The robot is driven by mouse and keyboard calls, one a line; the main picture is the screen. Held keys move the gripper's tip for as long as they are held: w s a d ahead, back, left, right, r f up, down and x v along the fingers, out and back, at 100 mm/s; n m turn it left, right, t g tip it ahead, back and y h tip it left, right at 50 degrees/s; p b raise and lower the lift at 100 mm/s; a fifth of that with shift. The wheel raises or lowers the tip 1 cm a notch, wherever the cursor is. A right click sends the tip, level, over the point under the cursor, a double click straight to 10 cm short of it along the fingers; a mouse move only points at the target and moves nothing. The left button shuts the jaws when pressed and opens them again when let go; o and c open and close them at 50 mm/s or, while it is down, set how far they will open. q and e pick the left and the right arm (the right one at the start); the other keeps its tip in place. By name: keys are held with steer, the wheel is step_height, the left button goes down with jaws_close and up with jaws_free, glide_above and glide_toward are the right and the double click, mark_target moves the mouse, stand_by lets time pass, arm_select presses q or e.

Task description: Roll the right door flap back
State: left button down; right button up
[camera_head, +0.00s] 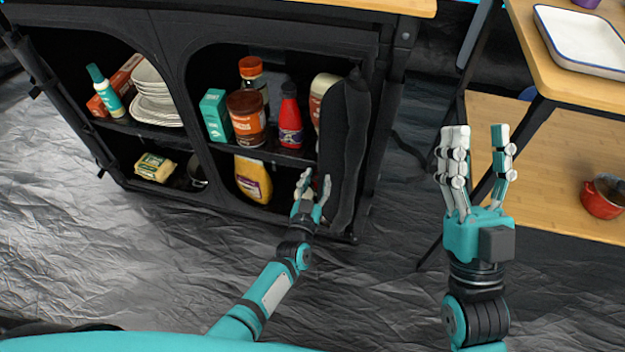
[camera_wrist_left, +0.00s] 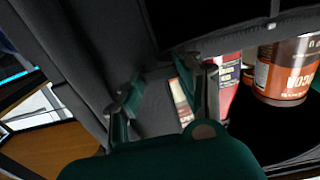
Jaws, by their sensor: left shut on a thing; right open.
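The right door flap (camera_head: 350,140) is a dark grey fabric panel hanging at the right side of the cabinet's right opening, bunched into an upright, partly rolled strip. It leaves most of that opening uncovered. My left gripper (camera_head: 316,185) is at the flap's lower left edge, shut on its fabric. In the left wrist view, the grey flap (camera_wrist_left: 152,105) runs between the two fingers of my left gripper (camera_wrist_left: 165,90). The exact grip on the edge is dark and hard to see. My right gripper (camera_head: 476,140) is open and empty, right of the cabinet.
The black cabinet (camera_head: 185,32) holds a brown jar (camera_head: 246,117), a red bottle (camera_head: 290,118), a yellow bottle (camera_head: 253,180) and plates (camera_head: 154,98). A wooden shelf unit (camera_head: 560,150) with a red pot (camera_head: 602,197) stands at the right. Crinkled grey floor (camera_head: 385,270) lies clear in front.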

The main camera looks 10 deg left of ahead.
arm_select(q)
steer(key=c, duration=0.9)
jaws_free()
steer(key=s, duration=0.8)
steer(key=s+a, duration=0.1)
steer(key=s, duration=0.3)
